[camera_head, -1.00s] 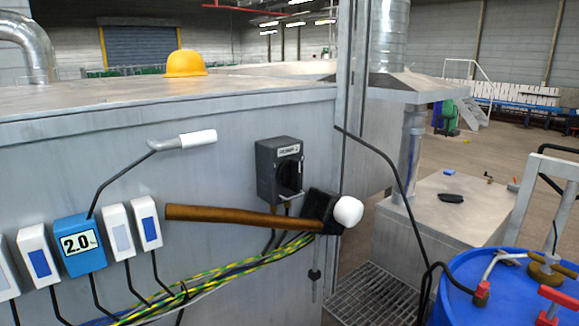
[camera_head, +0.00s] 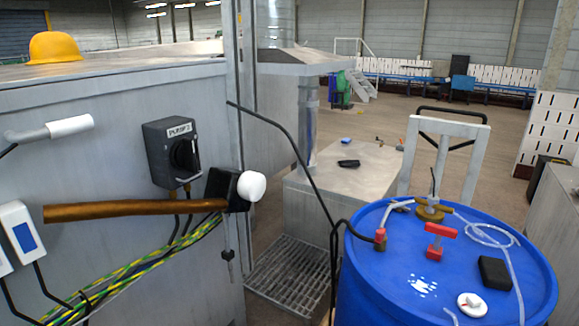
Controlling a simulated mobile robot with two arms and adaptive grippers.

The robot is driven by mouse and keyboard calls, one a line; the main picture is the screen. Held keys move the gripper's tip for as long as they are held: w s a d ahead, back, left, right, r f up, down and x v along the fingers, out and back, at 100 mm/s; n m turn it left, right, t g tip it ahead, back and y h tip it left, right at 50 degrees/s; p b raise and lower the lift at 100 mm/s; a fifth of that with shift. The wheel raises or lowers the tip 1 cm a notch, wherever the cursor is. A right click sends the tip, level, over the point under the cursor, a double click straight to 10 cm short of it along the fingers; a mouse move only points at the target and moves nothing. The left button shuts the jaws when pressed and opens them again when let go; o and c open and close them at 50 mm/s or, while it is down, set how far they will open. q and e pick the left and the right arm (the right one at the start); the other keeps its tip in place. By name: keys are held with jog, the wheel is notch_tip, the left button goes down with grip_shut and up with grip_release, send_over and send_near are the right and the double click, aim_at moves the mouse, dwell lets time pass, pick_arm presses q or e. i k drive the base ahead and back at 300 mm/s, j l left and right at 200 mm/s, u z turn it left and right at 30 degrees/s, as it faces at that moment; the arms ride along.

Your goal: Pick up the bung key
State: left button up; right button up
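A red T-shaped piece (camera_head: 437,240) stands on top of the blue drum (camera_head: 375,285) at the right. It may be the bung key, but I cannot tell for sure. A brass fitting (camera_head: 430,212) sits just behind it on the drum top. A small dark object (camera_head: 348,163) lies on the grey box (camera_head: 320,190) behind the drum; its kind is too small to tell. Neither of my grippers is in view.
A black block (camera_head: 494,272) and a white round piece (camera_head: 472,304) are on the drum. A floor grate (camera_head: 290,278) lies between cabinet and drum.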

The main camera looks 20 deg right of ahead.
aim_at(434, 252)
jog(key=z, duration=1.85)
